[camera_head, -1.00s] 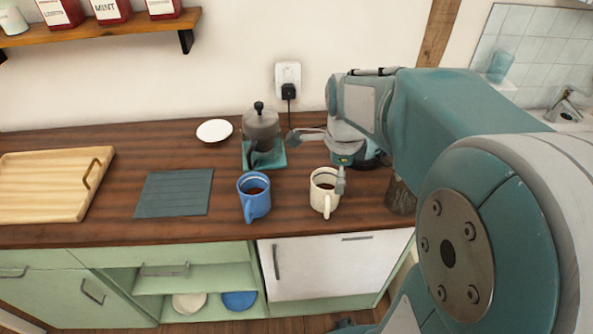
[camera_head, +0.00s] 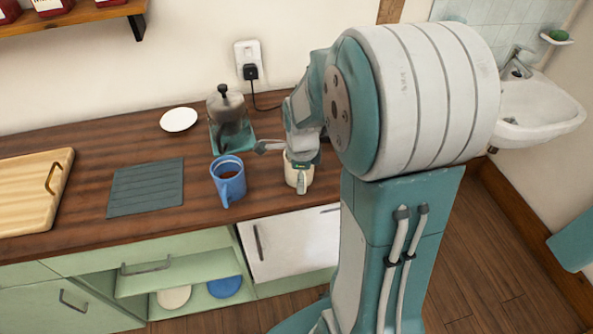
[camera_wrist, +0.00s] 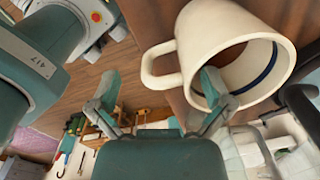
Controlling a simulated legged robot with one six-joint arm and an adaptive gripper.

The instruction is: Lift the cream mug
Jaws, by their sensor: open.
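The cream mug (camera_head: 290,174) stands upright on the wooden counter (camera_head: 85,215), right of a blue mug (camera_head: 229,183). My gripper (camera_head: 283,168) is at the mug, and my wrist and fingers cover part of it. In the wrist view the mug (camera_wrist: 205,28) is large, with its mouth toward the camera and its handle to the left. My gripper (camera_wrist: 158,92) is open there. One finger overlaps the mug's mouth; the other is left of the handle, apart from it. I cannot tell whether the first finger touches the mug.
A coffee pot (camera_head: 228,112) on a teal base stands behind the blue mug, close to my gripper. A white saucer (camera_head: 178,119), a dark mat (camera_head: 146,187) and a wooden board (camera_head: 25,195) lie to the left. A plugged socket (camera_head: 249,60) is on the wall.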

